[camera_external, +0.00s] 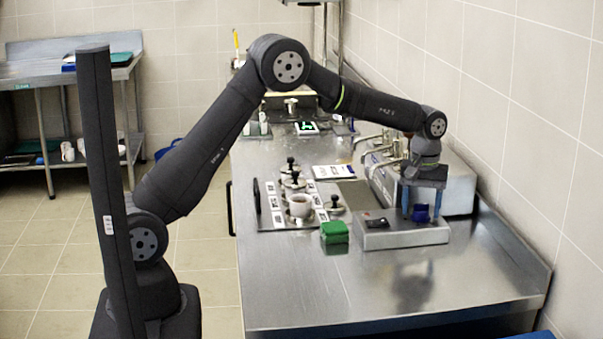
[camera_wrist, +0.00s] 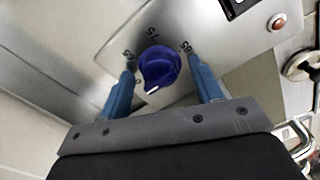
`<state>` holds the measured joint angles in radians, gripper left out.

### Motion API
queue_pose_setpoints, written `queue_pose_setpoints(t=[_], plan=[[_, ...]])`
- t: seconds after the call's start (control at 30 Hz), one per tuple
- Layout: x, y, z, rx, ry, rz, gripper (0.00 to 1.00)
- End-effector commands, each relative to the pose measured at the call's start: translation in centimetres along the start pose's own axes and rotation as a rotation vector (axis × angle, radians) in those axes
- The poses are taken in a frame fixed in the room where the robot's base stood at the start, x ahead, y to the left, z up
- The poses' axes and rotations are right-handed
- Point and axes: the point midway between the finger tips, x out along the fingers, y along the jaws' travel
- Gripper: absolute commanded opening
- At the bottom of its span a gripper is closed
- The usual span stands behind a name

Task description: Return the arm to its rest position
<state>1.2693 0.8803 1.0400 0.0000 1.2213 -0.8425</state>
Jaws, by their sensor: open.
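My arm reaches from the left over the steel counter (camera_external: 400,285), and my gripper (camera_external: 421,215) points down at the right. In the wrist view, my gripper (camera_wrist: 160,68) is open, with one blue finger on each side of a blue knob (camera_wrist: 160,67). The knob also shows between the fingers in the external view (camera_external: 421,212). It sits on a grey metal control panel (camera_external: 390,238) with printed numbers around it. A white mark on the knob points to the lower left in the wrist view. I cannot tell whether the fingers touch the knob.
A steel appliance (camera_external: 455,183) with taps stands behind my gripper, near the tiled wall. The front of the counter is clear.

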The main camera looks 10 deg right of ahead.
Motion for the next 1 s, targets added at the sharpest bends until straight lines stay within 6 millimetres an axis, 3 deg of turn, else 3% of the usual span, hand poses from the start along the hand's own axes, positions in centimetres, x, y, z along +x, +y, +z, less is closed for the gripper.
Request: queue_pose_setpoints(t=[0.7, 1.0], plan=[[0.00, 0.00, 0.00, 0.571, 0.000, 0.000, 0.59], [0.00, 0.00, 0.00, 0.708, 0.000, 0.000, 0.59]])
